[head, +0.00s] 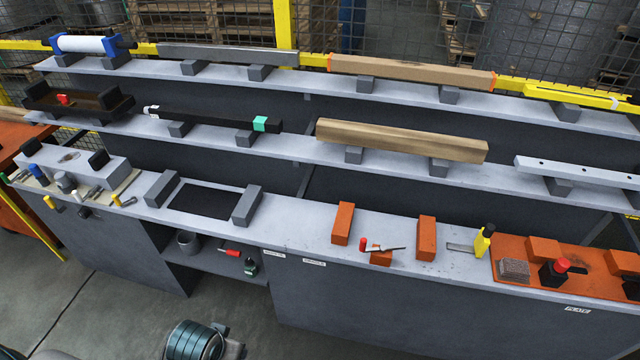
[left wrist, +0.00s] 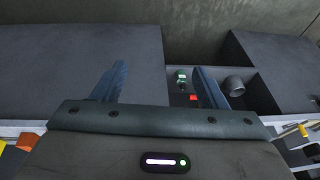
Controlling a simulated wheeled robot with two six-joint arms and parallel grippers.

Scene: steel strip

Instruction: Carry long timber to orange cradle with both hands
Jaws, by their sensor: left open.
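The long timber (head: 402,141), a light brown squared beam, lies along the middle shelf on two small grey blocks. The orange cradle is two upright orange blocks on the lower bench top, a left block (head: 343,223) and a right block (head: 427,238). A small orange block with a red-capped tool (head: 382,248) stands between them. My left gripper (left wrist: 158,85) shows in the left wrist view, with its two fingers wide apart and nothing between them. It faces the bench, away from the timber. My right gripper is in neither view.
A brown beam with orange ends (head: 410,70) lies on the top shelf. A black bar with a green band (head: 205,118) and a pale drilled strip (head: 580,172) share the middle shelf. A yellow-handled tool (head: 483,240) stands right of the cradle. A mug (head: 188,241) sits in the bench recess.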

